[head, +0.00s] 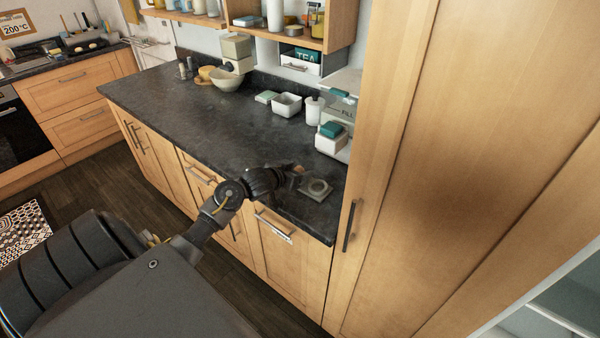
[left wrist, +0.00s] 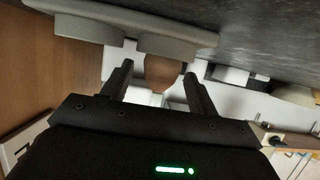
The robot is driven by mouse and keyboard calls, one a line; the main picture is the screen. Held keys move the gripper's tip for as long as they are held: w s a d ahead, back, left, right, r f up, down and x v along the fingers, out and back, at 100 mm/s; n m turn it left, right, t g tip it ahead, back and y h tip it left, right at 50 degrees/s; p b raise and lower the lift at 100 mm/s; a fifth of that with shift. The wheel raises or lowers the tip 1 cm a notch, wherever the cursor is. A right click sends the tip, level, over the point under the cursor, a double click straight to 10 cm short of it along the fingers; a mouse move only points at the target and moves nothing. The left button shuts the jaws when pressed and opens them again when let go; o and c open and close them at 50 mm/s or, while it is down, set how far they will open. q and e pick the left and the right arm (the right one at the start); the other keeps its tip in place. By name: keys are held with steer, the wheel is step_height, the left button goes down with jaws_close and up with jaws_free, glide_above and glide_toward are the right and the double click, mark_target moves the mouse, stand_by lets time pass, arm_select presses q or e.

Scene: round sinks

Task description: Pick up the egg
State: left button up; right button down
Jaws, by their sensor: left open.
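The egg is brown and shows in the left wrist view (left wrist: 160,70), between the two fingers of my left gripper (left wrist: 157,78), with gaps beside it. In the head view only a small brownish bit of the egg (head: 298,168) shows at the tip of my left gripper (head: 289,175). The gripper is open, low over the counter. A grey holder (head: 317,187) with a round raised part lies beside the fingertips. It also shows in the left wrist view (left wrist: 85,27), and the egg seems to rest at its end. My right gripper is not in view.
The dark counter (head: 200,115) is clear to the left of the gripper. A white container with a teal lid (head: 331,140), a white bowl (head: 286,105) and a white bottle stand behind. A tall wooden cabinet (head: 450,150) closes off the right side.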

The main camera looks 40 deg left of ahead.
arm_select(q)
steer(key=shift+w+f, duration=0.15)
steer(key=shift+w, duration=0.3)
steer(key=shift+s, duration=0.1)
steer(key=c, duration=0.7)
